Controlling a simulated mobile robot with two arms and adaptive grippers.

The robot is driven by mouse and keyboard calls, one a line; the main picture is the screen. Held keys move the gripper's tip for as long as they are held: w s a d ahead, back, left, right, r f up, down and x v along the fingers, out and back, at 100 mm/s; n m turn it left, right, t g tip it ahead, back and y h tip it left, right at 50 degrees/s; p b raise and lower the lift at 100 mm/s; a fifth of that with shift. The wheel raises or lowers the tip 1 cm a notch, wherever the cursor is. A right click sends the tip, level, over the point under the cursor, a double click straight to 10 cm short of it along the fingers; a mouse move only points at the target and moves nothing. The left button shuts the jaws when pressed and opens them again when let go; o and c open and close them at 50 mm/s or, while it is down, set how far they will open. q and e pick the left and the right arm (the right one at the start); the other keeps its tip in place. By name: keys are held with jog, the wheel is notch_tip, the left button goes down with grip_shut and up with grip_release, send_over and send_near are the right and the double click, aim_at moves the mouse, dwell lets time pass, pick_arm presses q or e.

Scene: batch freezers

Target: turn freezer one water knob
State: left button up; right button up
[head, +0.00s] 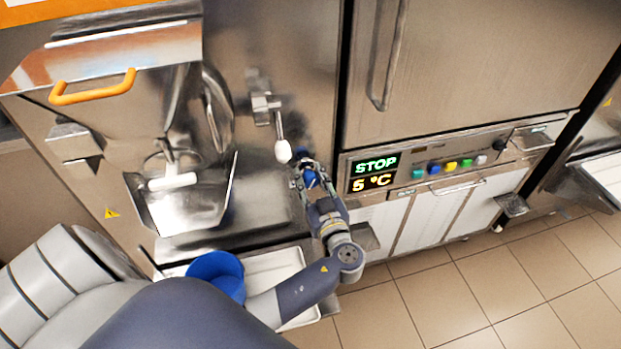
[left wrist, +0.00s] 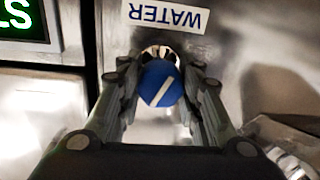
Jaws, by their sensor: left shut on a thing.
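The water knob (left wrist: 162,84) is blue with a white line across its face, on the steel front below an upside-down WATER label (left wrist: 166,14) in the left wrist view. The line lies diagonally in that view. My left gripper (left wrist: 163,92) has a finger on each side of the knob and is shut on it. In the head view the left gripper (head: 306,172) is at the freezer front, left of the STOP display, and largely covers the blue knob (head: 309,178). My right gripper is not in view.
A lever with a white handle (head: 282,150) hangs just above-left of the left gripper. The display panel (head: 374,172) with coloured buttons is to the right. A blue container (head: 217,270) stands on a white tray (head: 285,265) below. Tiled floor is clear at lower right.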

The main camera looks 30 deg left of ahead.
pick_arm(q)
jog(key=m+b, duration=0.2)
jog(key=m, duration=0.1)
jog(key=shift+f, duration=0.15)
jog(key=m+b, duration=0.1)
jog(key=m, duration=0.2)
jog(key=shift+m, duration=1)
jog(key=m, duration=0.2)
jog(key=shift+m+t, duration=0.3)
jog(key=shift+w+m, duration=0.1)
jog(key=shift+m, duration=1.4)
jog(key=o, duration=1.1)
jog(key=shift+d, duration=0.1)
